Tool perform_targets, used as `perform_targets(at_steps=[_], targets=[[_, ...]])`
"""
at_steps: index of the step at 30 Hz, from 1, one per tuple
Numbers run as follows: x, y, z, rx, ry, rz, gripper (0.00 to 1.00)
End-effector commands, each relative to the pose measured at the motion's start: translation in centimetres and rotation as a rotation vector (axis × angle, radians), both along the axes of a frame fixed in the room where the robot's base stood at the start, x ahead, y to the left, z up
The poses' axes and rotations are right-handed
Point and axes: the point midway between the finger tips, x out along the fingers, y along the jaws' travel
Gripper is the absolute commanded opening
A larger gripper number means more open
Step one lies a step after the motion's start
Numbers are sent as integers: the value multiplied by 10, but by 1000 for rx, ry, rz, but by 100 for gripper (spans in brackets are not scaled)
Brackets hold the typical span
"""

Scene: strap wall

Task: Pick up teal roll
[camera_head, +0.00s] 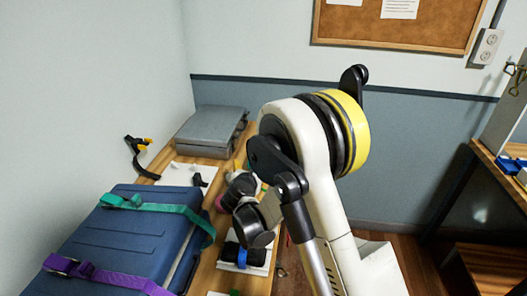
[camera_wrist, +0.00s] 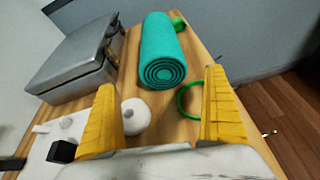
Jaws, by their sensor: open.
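The teal roll (camera_wrist: 161,50) lies on the wooden bench in the wrist view, its spiral end facing me. My gripper (camera_wrist: 162,84) is open, with a yellow finger on each side of the picture. The roll shows beyond the fingertips, between their lines, and nothing is held. A green ring (camera_wrist: 189,100) lies beside the roll's near end, and another green band (camera_wrist: 180,23) shows at its far right. In the head view my arm covers the area and I cannot make out the roll.
A grey case (camera_wrist: 75,62) stands left of the roll; it also shows in the head view (camera_head: 212,127). A white round object (camera_wrist: 135,117) sits near the left finger. A blue strapped case (camera_head: 125,235) fills the lower left.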

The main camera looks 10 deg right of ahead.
Motion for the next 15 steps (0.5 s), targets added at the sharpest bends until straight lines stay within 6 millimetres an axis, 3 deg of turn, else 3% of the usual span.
perform_targets(at_steps=[9,15], targets=[[41,-17,-20,1,0,-3,100],[55,-25,-27,2,1,-2,100]])
